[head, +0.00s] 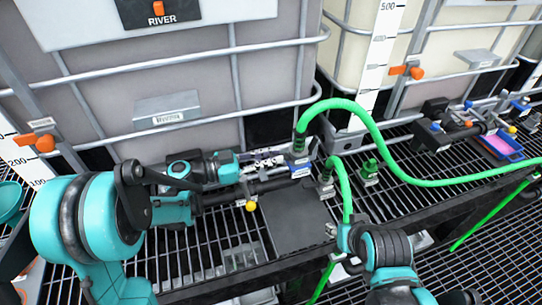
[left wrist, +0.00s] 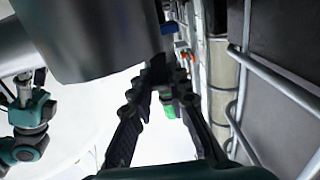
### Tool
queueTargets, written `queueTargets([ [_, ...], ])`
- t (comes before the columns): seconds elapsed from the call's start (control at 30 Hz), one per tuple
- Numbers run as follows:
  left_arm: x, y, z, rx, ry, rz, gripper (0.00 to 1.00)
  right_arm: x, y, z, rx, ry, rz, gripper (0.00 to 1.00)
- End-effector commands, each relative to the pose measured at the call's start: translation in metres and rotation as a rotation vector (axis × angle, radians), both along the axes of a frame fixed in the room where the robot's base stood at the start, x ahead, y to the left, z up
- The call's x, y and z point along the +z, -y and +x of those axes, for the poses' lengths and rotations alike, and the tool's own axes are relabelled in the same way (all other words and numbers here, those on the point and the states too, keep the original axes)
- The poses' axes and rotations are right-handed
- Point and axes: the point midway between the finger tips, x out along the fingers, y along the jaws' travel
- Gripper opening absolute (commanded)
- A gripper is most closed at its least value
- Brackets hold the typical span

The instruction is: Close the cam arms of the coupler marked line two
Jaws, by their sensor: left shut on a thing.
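A coupler (head: 299,143) at the end of a thick green hose (head: 345,105) stands at the front tote's outlet, above a small blue label. A second coupler (head: 325,184) is just to its right, with a green hose running down from it. I cannot read which is line two, nor the state of the cam arms. My left gripper (head: 284,160) reaches in from the left to the first coupler; in the left wrist view its fingers (left wrist: 160,74) close on a dark part, largely hidden. My right gripper (head: 334,230) is beside the lower green hose; its jaws are unclear.
A green-capped fitting (head: 370,170) stands right of the couplers. A dark flat plate (head: 297,222) lies on the grating in front. A yellow knob (head: 251,206) is at its left. Tote cage bars (head: 180,58) bound the back. More fittings sit at the right.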

Motion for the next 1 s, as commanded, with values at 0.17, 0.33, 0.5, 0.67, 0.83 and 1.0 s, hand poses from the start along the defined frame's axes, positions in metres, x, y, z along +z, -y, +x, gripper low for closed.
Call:
queueTargets([
  [0.17,0.010,0.002,0.000,-0.001,-0.024,0.078,0.00,0.021,0.000,0.000,0.000,0.000,0.000,0.40],
  [0.33,0.018,0.005,0.001,-0.002,-0.063,0.200,0.00,0.049,0.000,0.000,0.000,0.000,0.000,0.40],
  [0.5,0.026,0.009,0.002,-0.002,-0.111,0.352,0.00,0.078,0.000,0.000,0.000,0.000,0.000,0.40],
  [0.67,0.031,0.015,0.003,-0.004,-0.156,0.496,0.00,0.102,0.000,0.000,0.000,0.000,0.000,0.40],
  [0.83,0.034,0.020,0.006,-0.004,-0.204,0.644,0.00,0.122,0.000,0.000,0.000,0.000,0.000,0.40],
  [1.0,0.035,0.026,0.007,-0.003,-0.245,0.773,0.00,0.137,0.000,0.000,0.000,0.000,0.000,0.40],
])
